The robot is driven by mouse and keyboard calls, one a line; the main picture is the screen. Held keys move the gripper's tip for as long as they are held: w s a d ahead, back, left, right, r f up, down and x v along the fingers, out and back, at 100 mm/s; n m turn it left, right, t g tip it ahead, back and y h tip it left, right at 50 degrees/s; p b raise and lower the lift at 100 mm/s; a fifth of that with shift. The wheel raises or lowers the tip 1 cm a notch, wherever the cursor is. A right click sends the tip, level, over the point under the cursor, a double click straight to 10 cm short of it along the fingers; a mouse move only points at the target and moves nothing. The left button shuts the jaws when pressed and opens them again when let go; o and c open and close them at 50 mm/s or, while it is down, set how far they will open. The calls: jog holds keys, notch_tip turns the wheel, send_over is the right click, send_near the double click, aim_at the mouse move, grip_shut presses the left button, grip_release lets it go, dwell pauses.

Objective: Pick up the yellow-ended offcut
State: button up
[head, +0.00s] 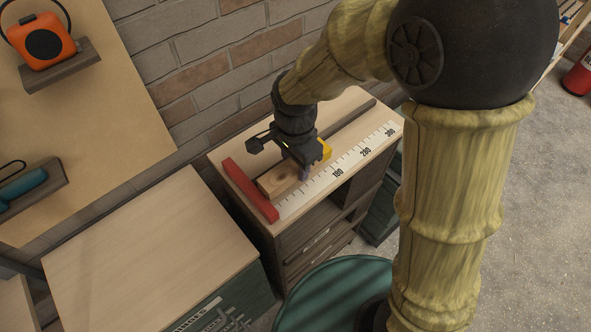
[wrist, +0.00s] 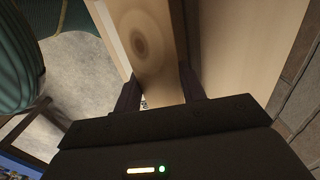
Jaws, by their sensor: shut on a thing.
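The yellow-ended offcut (head: 274,182) is a short block of light wood with a dark knot and a yellow end at the right. It lies along the ruler on the cabinet top, its left end close to the red stop bar (head: 249,188). My gripper (head: 304,170) reaches down from above and is shut on the offcut near its yellow end. In the wrist view the offcut (wrist: 148,35) runs between the two fingers, with the knot showing. Whether it touches the cabinet top I cannot tell. The yellow end is partly hidden behind my gripper.
A white ruler strip (head: 352,160) with numbers runs along the cabinet's front edge. A dark rail (head: 354,118) lies behind the offcut. A bare wooden bench top (head: 148,250) is at the left, a brick wall behind. A green round top (head: 335,290) stands in front.

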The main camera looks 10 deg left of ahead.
notch_tip(320, 180, up, 6)
jog(key=shift+r, duration=0.25)
dwell(0.7)
